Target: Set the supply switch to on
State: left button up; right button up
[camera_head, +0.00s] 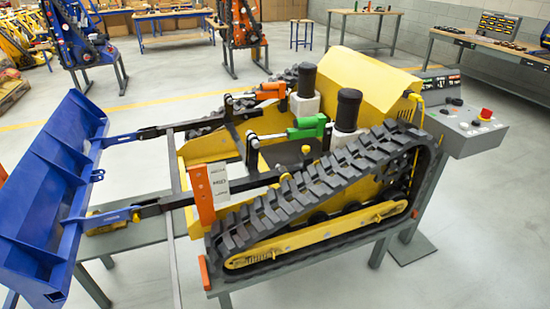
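A grey control box (481,141) is fixed at the right rear end of the tracked carrier. A dark panel with a small lit or printed strip (440,82) stands behind the box. Neither of my grippers shows in the head view.
The yellow carrier (361,72) with black tracks (290,201) and a blue bucket (42,187) rests on a grey stand and fills the middle. Workbenches (524,55) stand along the back right wall. Floor right of the control box (490,230) is clear.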

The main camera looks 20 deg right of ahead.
aim_at(486, 113)
jog(key=z, duration=1.85)
jog(key=i+u, duration=0.1)
jog(key=u, duration=0.5)
jog(key=i+l+u, duration=0.25)
jog(key=l, duration=0.15)
jog(key=l+u, duration=0.2)
jog(key=l, duration=0.15)
jog(key=i+l+u, duration=0.25)
jog(key=l, duration=0.2)
jog(key=l+u, duration=0.2)
jog(key=l, duration=0.2)
